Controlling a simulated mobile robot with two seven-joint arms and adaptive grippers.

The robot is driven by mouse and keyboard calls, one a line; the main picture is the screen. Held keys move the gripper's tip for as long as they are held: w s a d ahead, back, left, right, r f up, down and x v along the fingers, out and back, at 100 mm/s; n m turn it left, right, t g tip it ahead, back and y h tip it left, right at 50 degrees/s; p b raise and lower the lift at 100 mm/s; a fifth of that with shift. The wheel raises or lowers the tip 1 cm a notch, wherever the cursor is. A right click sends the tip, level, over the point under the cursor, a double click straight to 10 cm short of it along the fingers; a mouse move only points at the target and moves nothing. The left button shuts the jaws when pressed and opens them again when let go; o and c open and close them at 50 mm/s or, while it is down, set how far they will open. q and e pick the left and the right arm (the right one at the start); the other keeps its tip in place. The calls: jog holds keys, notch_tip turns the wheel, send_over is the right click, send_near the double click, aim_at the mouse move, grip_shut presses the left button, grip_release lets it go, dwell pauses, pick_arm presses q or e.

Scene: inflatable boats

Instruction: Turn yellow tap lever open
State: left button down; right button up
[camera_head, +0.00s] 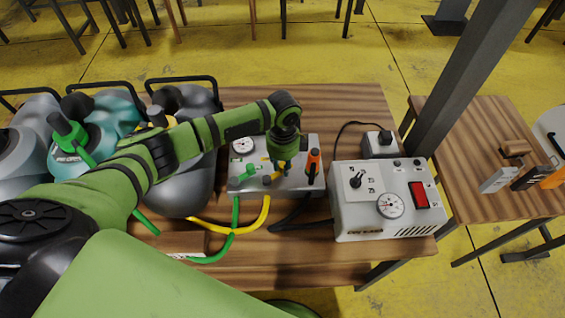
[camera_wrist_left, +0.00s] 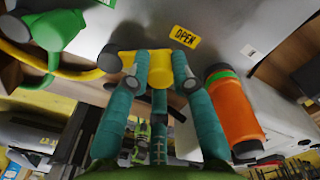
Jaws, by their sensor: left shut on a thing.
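The manifold box (camera_head: 250,185) is a grey metal block on the wooden table in the head view, with green, yellow and orange fittings. My left gripper (camera_head: 282,167) reaches down onto it from above and hides part of its top. In the left wrist view the yellow tap lever (camera_wrist_left: 159,77) sits between the teal fingers of my left gripper (camera_wrist_left: 162,82), which is shut on it. A yellow "OPEN" label (camera_wrist_left: 185,37) is on the grey surface just beyond the lever. My right gripper is not in view.
An orange fitting (camera_wrist_left: 235,108) stands close right of the fingers; a green tap (camera_wrist_left: 58,28) is at the left. A white pump box (camera_head: 355,220) with a gauge and red switch stands right of the manifold. Grey and teal inflatables (camera_head: 190,130) crowd the left. Hoses run along the front.

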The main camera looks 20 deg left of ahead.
pick_arm(q)
jog(key=shift+d, duration=0.1)
jog(key=c, duration=1.1)
grip_release()
notch_tip(320, 180, up, 12)
jog(key=shift+r, duration=0.1)
